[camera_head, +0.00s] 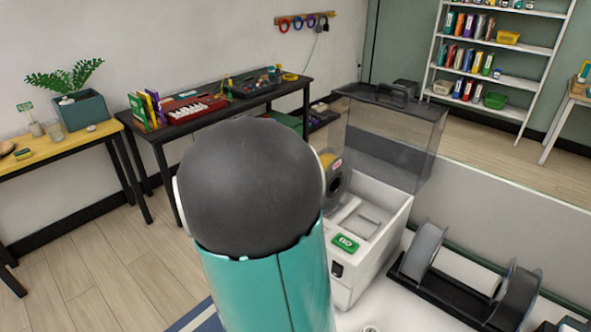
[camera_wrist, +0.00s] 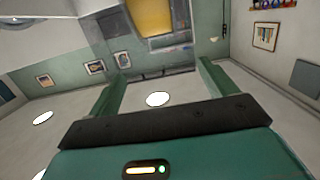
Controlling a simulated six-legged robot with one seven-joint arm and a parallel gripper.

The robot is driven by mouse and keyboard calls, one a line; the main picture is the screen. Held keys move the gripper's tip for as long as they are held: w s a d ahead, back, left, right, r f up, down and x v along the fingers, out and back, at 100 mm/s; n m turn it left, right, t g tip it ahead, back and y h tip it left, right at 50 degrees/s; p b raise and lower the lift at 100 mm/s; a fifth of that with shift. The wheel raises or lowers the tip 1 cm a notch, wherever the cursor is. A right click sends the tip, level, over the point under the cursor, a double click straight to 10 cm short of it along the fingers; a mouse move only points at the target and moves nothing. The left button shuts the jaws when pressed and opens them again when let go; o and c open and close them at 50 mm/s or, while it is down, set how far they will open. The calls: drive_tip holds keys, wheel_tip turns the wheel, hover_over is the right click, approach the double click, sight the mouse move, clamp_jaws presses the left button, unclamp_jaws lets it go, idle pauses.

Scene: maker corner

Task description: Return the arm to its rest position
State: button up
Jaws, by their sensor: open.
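My arm, teal with a dark rounded joint, rises through the middle of the head view and covers part of the scene behind it. My gripper does not show in the head view. In the wrist view my gripper (camera_wrist: 160,74) has its two green fingers spread wide apart, with nothing between them. Beyond the fingers are a pale surface with round white lights, and walls with framed pictures (camera_wrist: 95,67). No object is near the fingertips.
A white machine (camera_head: 376,236) with its clear lid (camera_head: 392,137) raised stands just right of my arm. Spools on a black holder (camera_head: 445,291) lie right of it. A dark bench (camera_head: 160,133), a yellow-topped table (camera_head: 62,142) and a white shelf (camera_head: 484,74) stand farther back. Floor shows at left.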

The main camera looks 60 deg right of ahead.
drive_tip(key=shift+w, duration=0.1)
idle(0.4)
drive_tip(key=w+a+r+n+t+y, duration=0.3)
drive_tip(key=w+a+n+t+y, duration=0.15)
drive_tip(key=w+a+t, duration=0.35)
drive_tip(key=w+a+r+n+t+y, duration=0.3)
drive_tip(key=w+a+n+t, duration=0.3)
drive_tip(key=a, duration=0.5)
drive_tip(key=a+n+t+y, duration=0.1)
drive_tip(key=a+n+y, duration=0.3)
drive_tip(key=a, duration=0.7)
drive_tip(key=s+a+f+n+g+y, duration=0.15)
drive_tip(key=s+a+y, duration=0.3)
drive_tip(key=a, duration=0.45)
drive_tip(key=s+a+f+n+g, duration=0.1)
drive_tip(key=s+a+n+g, duration=0.1)
drive_tip(key=s, duration=0.4)
drive_tip(key=s+a+f+n+g, duration=0.1)
drive_tip(key=s+f+g, duration=0.1)
drive_tip(key=s, duration=0.4)
drive_tip(key=shift+s+a+f+n+g, duration=0.15)
drive_tip(key=shift+s+a+n+g, duration=0.25)
drive_tip(key=shift+g, duration=0.25)
